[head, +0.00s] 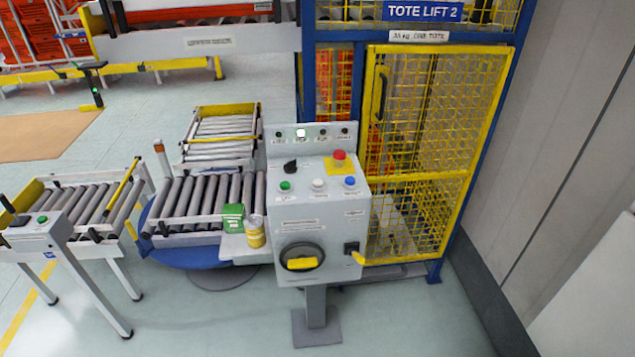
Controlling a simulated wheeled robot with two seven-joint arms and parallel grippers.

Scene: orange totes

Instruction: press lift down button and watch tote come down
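The grey control box (318,217) stands on a pedestal in the middle of the head view. Its sloped top has a green button (285,186), a white button (319,184) and a blue button (350,182) in a row. Behind them are a black selector knob (290,166) and a red mushroom button (339,156) on a yellow plate. The button labels are too small to read. A lamp (301,133) on the back strip glows pale. Orange tote-like shapes (335,75) show partly through the lift's yellow mesh. Neither of my grippers is in view.
The blue-framed lift cage (440,120), signed "TOTE LIFT 2", stands behind the box; its mesh door looks closed. Roller conveyors (205,200) lie left. A green carton (233,217) and yellow can (255,232) sit on a side shelf. Floor (400,325) in front is clear.

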